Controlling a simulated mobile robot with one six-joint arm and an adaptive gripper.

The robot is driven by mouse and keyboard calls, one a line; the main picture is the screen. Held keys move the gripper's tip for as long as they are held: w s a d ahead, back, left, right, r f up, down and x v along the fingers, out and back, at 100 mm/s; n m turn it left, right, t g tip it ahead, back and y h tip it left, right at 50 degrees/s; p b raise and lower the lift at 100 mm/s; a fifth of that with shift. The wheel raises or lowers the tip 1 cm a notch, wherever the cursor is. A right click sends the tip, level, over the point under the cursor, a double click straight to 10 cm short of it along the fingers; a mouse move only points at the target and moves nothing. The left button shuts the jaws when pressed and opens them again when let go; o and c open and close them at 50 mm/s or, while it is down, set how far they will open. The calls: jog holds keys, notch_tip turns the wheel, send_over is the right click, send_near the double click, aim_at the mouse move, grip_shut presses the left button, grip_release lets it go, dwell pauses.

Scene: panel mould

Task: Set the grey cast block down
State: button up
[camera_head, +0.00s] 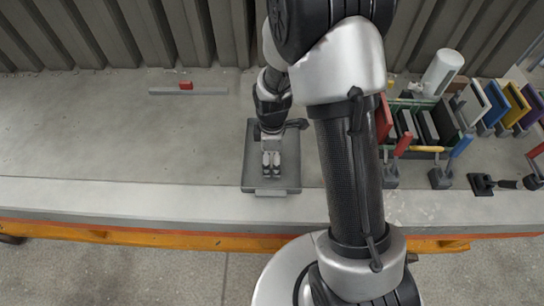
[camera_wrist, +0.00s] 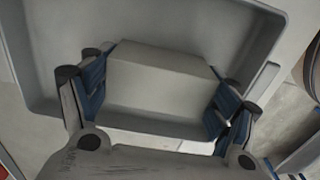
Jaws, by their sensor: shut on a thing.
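The grey cast block (camera_wrist: 158,82) sits between the blue-padded fingers of my gripper (camera_wrist: 157,98) in the wrist view. The fingers press on its left and right sides. Behind and below it is a shallow grey tray (camera_wrist: 42,55) with raised walls. In the head view my gripper (camera_head: 271,162) is over the same dark grey tray (camera_head: 290,183), near the bench's front edge. The block is hard to tell apart from the gripper there. I cannot tell whether its underside touches the tray floor.
The concrete bench (camera_head: 120,130) is clear left of the tray, except for a grey bar (camera_head: 205,91) with a small red piece (camera_head: 185,86) at the back. To the right stand coloured panels (camera_head: 495,105), a white cylinder (camera_head: 442,72) and several tools. A corrugated wall (camera_head: 130,35) closes the back.

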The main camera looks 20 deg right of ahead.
jog(key=shift+f, duration=0.15)
jog(key=o, duration=1.3)
notch_tip(320, 180, up, 13)
jog(key=p, duration=0.4)
notch_tip(320, 180, up, 13)
jog(key=m+t, duration=0.2)
jog(key=m, duration=0.4)
send_over(272, 154)
jog(key=s, duration=0.7)
jog(key=shift+s+d+r+m+t, duration=0.1)
jog(key=shift+s+r+m+t, duration=0.35)
jog(key=shift+s+r+m, duration=1.25)
jog(key=shift+s+d+r+m+t, duration=0.15)
jog(key=shift+s+r+m+t, duration=0.65)
jog(key=shift+s, duration=1.7)
jog(key=shift+s+d+r+m+t, duration=0.1)
jog(key=shift+s+r+m, duration=0.75)
jog(key=shift+s+m, duration=1.05)
jog(key=shift+s, duration=0.15)
